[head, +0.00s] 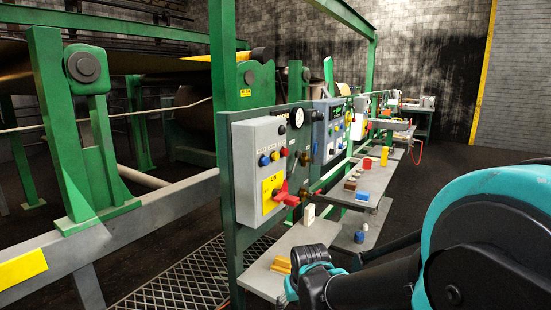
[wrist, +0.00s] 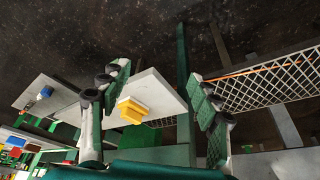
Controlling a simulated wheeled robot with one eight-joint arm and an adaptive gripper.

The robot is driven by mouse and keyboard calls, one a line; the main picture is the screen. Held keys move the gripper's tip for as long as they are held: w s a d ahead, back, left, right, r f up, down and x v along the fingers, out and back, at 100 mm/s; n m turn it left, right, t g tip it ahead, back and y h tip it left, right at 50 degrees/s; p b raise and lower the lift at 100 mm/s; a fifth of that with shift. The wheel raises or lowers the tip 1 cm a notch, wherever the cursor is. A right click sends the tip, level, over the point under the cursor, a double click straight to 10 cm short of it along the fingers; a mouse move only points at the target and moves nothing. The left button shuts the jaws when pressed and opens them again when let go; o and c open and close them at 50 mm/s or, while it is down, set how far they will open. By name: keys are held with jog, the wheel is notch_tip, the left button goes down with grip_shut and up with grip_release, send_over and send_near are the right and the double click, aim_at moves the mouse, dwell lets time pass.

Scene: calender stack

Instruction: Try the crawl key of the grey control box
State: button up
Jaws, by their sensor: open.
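The grey control box (head: 262,165) is mounted on a green post in the middle of the head view. I cannot read which control is the crawl key. My gripper (wrist: 160,82) is open and empty in the wrist view, its two fingers wide apart. The control box is not recognisable in the wrist view. In the head view my arm is at the lower right, below and right of the box.
A second grey-blue box (head: 328,130) stands behind. Green machine frames are at left, with a floor grating (head: 190,280). Dark floor is open at right.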

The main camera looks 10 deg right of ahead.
grip_shut()
dwell(1.4)
